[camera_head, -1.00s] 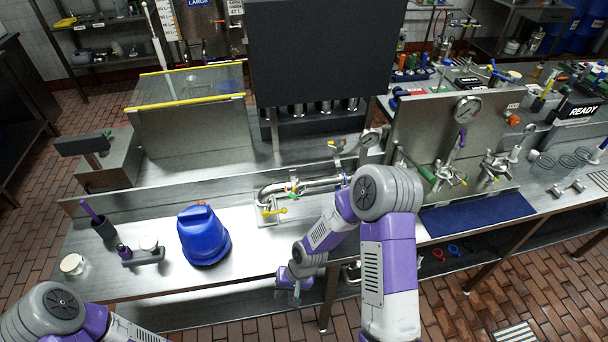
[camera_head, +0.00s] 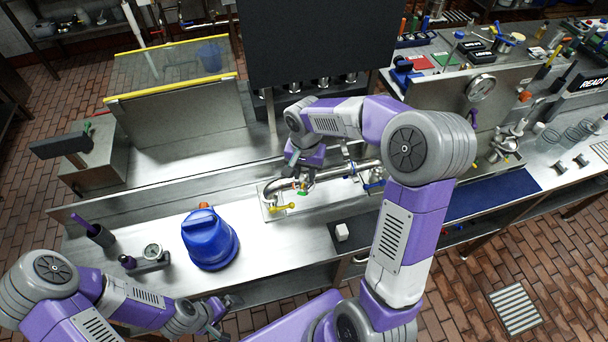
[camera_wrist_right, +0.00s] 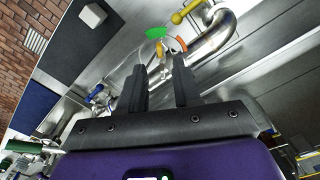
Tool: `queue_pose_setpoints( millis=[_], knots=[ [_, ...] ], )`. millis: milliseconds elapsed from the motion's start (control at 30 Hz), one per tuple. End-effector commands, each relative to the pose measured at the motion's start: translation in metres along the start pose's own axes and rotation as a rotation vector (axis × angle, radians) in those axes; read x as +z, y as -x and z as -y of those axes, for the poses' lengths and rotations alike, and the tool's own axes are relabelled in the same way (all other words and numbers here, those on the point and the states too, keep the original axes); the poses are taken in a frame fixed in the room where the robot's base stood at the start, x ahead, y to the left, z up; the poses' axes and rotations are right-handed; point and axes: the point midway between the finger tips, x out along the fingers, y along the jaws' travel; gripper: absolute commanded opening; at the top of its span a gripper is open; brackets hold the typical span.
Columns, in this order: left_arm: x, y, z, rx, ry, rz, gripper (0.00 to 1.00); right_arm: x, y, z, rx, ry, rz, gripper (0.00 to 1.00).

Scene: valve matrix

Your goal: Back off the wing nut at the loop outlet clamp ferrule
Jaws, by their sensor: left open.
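The bent steel loop pipe (camera_head: 345,176) runs along the bench and also shows in the right wrist view (camera_wrist_right: 214,38). A clamp on it has green (camera_wrist_right: 155,33) and orange (camera_wrist_right: 181,44) parts. Small pale metal pieces (camera_wrist_right: 167,56) beside them may be the wing nut, but the shape is too small to be sure. My right gripper (camera_head: 301,177) is over this clamp. In the wrist view its fingers (camera_wrist_right: 162,77) are apart with nothing held, the clamp just beyond the tips. My left gripper (camera_head: 222,306) is open and empty at the bench's front edge.
A yellow valve handle (camera_head: 283,207) lies close by the clamp. A blue jug (camera_head: 209,242) stands to the left, and a small white block (camera_head: 342,232) sits on a dark mat to the right. A tall dark panel (camera_head: 305,45) rises behind. Bare bench lies between jug and pipe.

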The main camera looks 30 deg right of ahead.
Motion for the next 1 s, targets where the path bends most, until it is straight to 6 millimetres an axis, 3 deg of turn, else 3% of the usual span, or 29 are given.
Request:
queue_pose_setpoints(
  millis=[200, 467, 700, 1000],
  knots=[
    [0.0, -0.001, 0.0, 0.0, 0.0, -0.001, 1.0, 0.0, -0.02, 0.0, 0.0, 0.001, 0.001, 0.33],
    [0.0, -0.001, 0.0, 0.0, 0.0, -0.001, 1.0, 0.0, -0.021, 0.0, -0.001, 0.001, 0.0, 0.33],
    [0.0, -0.001, 0.0, 0.0, 0.0, -0.001, 1.0, 0.0, -0.021, 0.0, -0.001, 0.001, 0.0, 0.0],
    [0.0, -0.001, 0.0, 0.0, 0.0, -0.001, 1.0, 0.0, -0.021, 0.001, -0.001, 0.007, 0.0, 0.0]
  ],
)
